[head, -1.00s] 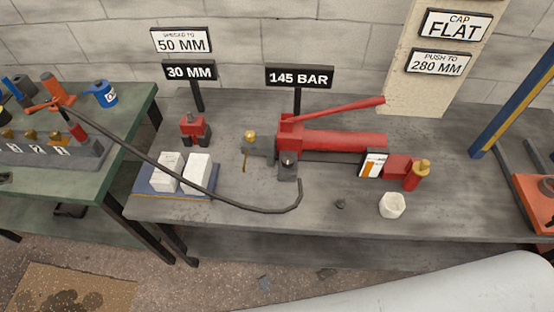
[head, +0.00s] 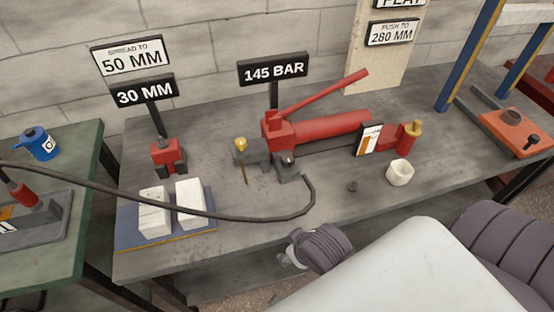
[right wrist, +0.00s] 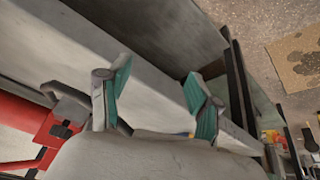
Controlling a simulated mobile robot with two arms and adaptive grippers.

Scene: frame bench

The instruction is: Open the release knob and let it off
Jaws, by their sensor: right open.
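The red hand pump (head: 325,128) lies on the grey bench, its long red handle (head: 325,93) raised to the right. A brass knob (head: 241,144) tops the grey block at its left end. A dark round knob (head: 288,159) sits on a grey block at its front. I cannot tell which is the release knob. My right gripper (right wrist: 157,70) is open and empty in the right wrist view, near the bench edge, with red pump parts (right wrist: 25,125) at left. In the head view my right arm hides its fingers. My left gripper is out of view.
A black hose (head: 150,199) runs leftward from the pump over two white blocks (head: 189,198). A red spreader (head: 167,155) stands behind them under the 30 MM sign (head: 145,92). The sign over the pump (head: 273,70) reads 145 BAR. A white cup (head: 400,172) stands front right.

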